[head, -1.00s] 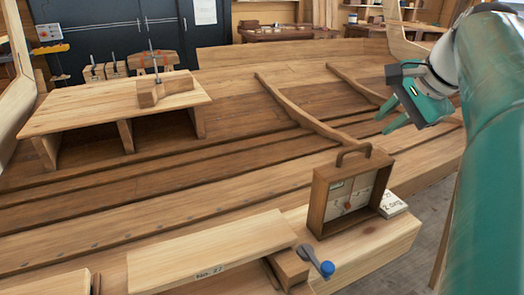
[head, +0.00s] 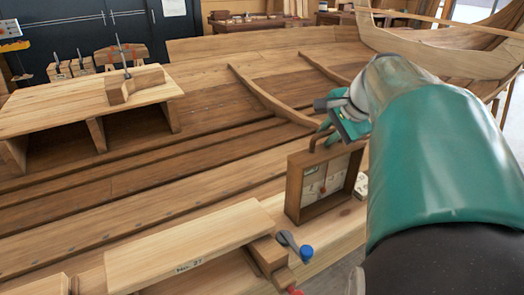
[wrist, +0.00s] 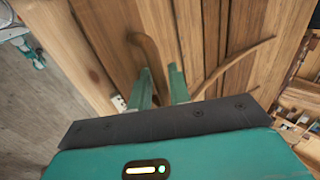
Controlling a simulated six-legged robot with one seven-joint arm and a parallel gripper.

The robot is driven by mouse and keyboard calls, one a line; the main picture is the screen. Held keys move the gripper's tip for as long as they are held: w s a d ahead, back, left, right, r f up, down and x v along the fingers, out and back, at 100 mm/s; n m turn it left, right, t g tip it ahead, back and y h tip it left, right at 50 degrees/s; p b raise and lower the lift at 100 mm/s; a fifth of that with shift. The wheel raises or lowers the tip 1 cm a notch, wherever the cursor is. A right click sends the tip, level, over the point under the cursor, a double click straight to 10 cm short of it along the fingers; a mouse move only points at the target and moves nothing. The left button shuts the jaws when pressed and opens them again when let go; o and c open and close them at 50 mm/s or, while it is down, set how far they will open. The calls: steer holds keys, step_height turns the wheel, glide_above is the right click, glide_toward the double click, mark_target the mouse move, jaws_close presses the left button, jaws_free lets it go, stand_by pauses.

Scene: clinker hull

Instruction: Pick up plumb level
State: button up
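The plumb level (head: 292,190) is an upright, brown wooden case with a pale face and an arched handle on top. It stands on the plank ledge at centre right of the head view. My gripper (head: 325,130) is just above and behind its handle. The wrist view shows two green fingers (wrist: 163,88) apart, with a gap and no object visibly clamped between them. In the head view the fingertips overlap the handle, so I cannot tell whether they touch it. The case is not clearly visible in the wrist view, where my gripper's body covers the lower part.
A white lettered block (head: 361,186) sits right of the level. A plank marked No. 27 (head: 195,245) and a blue-knobbed lever (head: 295,243) are in front. A raised wooden bench (head: 85,105) stands left. Curved ribs (head: 265,95) cross the planking behind.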

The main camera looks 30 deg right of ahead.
jaws_close()
stand_by(1.4)
